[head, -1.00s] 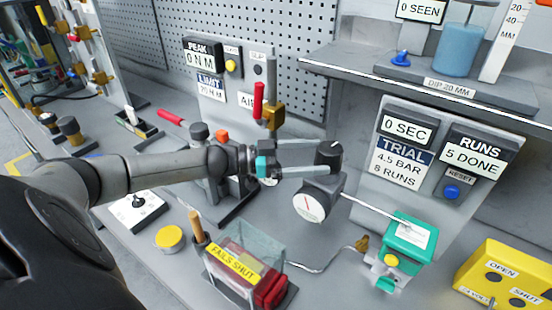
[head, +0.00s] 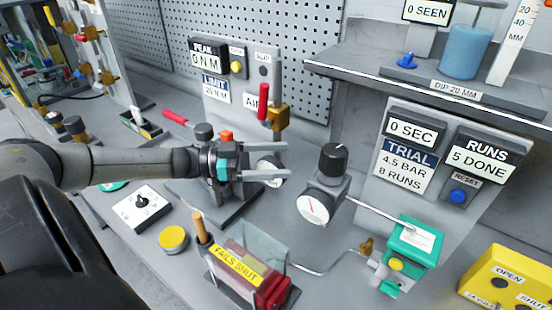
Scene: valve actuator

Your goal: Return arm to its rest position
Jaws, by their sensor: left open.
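My left gripper (head: 281,163) is in the head view, with its arm coming in from the left. Its two fingers are apart and point right, with nothing held between them. It hovers left of the regulator's black knob (head: 334,159), clear of it. The regulator's round white gauge (head: 313,208) sits below the knob. Behind the fingers, a second round gauge (head: 268,170) is partly hidden. My right gripper is out of the picture.
A brass valve with a red lever (head: 264,102) stands behind the gripper. A green unit (head: 411,252) and yellow switch box (head: 505,275) stand at the right. A shelf (head: 430,87) overhangs the back right.

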